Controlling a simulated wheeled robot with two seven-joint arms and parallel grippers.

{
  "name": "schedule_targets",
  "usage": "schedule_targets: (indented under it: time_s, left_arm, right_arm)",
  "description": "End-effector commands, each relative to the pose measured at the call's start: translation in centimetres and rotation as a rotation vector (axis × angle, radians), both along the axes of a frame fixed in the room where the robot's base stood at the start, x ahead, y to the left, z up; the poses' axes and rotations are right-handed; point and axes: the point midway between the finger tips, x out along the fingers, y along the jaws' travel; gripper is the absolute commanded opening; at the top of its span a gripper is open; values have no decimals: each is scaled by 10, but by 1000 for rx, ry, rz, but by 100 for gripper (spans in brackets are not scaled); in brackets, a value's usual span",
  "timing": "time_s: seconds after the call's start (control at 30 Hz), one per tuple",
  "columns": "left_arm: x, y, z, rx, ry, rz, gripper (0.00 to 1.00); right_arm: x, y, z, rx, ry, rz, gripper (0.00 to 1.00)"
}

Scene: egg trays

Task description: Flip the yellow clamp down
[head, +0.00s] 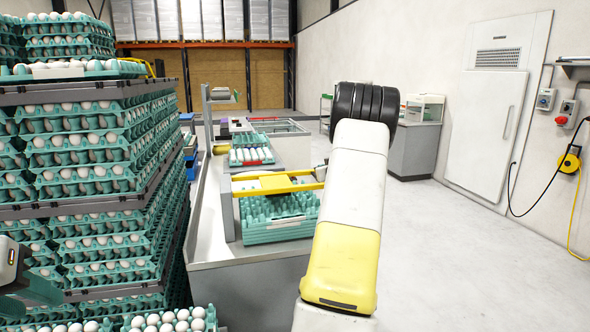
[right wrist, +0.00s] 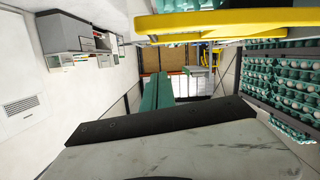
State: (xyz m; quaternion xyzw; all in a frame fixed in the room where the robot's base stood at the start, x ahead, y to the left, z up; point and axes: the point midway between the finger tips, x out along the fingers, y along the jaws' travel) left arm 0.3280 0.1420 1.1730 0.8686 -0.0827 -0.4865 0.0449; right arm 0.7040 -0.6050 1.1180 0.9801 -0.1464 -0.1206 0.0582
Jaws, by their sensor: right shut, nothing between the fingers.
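The yellow clamp (head: 272,190) spans over a stack of green egg trays (head: 276,232) on the grey machine in the head view. In the right wrist view the clamp (right wrist: 215,22) crosses the top of the picture, close to my right gripper (right wrist: 158,92), with a visible gap from the fingertips. The right gripper is shut and empty, its teal fingers together. In the head view it is hidden behind my right arm, which also covers the clamp's right end. My left gripper (head: 38,290) is partly in view at the lower left, away from the clamp; its opening is unclear.
Tall stacks of egg trays (head: 95,180) stand close on the left. The grey machine (head: 215,275) runs along the middle, with a tray of white eggs (head: 250,156) farther back. A grey cabinet (head: 415,150) stands at the back right. The floor at the right is clear.

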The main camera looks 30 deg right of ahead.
Motion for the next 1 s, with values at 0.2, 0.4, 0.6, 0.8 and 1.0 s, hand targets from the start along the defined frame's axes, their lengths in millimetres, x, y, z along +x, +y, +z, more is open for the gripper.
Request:
schedule_targets:
  time_s: [0.2,0.4,0.6,0.8,1.0]
  left_arm:
    - [0,0,0,0,0,0,36]
    - [0,0,0,0,0,0,36]
    - [0,0,0,0,0,0,36]
    - [0,0,0,0,0,0,36]
    - [0,0,0,0,0,0,36]
  right_arm:
    - [-17,6,5,-1,-2,0,0]
    - [-19,7,6,-1,-2,1,0]
    - [-19,6,6,-1,-2,1,0]
    - [-18,8,8,-1,-1,0,0]
    - [-20,57,47,20,46,-16,0]
